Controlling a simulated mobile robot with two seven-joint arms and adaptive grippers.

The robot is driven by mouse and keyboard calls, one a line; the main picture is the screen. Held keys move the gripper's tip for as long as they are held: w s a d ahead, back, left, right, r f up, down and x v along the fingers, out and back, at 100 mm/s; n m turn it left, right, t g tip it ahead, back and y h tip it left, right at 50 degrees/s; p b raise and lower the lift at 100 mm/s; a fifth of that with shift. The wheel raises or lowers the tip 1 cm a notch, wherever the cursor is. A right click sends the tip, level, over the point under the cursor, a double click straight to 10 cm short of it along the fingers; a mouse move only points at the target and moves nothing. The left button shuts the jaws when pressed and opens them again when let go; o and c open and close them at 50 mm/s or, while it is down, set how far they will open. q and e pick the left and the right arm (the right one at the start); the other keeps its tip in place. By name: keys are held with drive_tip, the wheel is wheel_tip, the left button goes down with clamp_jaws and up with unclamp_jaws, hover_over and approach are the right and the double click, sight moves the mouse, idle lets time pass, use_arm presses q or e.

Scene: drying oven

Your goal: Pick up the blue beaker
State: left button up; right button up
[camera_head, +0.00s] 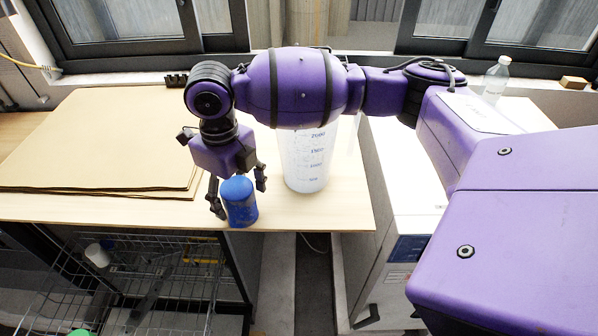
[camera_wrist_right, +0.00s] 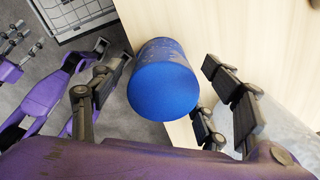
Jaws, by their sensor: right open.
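The blue beaker (camera_head: 239,202) stands upright near the front edge of the wooden table (camera_head: 320,208). In the right wrist view the beaker (camera_wrist_right: 163,82) lies between the spread fingers, with its round blue end toward the camera. My right gripper (camera_head: 238,198) reaches down from above and behind, its fingers on either side of the beaker. The right gripper (camera_wrist_right: 165,85) is open, and a gap shows on the beaker's right side; contact on the left side is hard to tell. My left gripper is not in the head view.
A large clear graduated beaker (camera_head: 305,160) stands just right of the blue one, under my arm. Flat brown boards (camera_head: 90,135) cover the table's left part. A wire rack (camera_head: 150,285) is below the front edge. A bottle (camera_head: 496,77) stands at the back right.

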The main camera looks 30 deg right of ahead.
drive_tip(key=f, duration=0.2)
drive_tip(key=shift+s+d+f, duration=0.1)
drive_tip(key=shift+s+f, duration=0.15)
drive_tip(key=shift+f, duration=0.15)
drive_tip(key=shift+w+f, duration=0.1)
drive_tip(key=shift+f, duration=0.3)
drive_tip(key=shift+r, duration=0.1)
drive_tip(key=c, duration=1.1)
drive_tip(key=shift+c, duration=0.2)
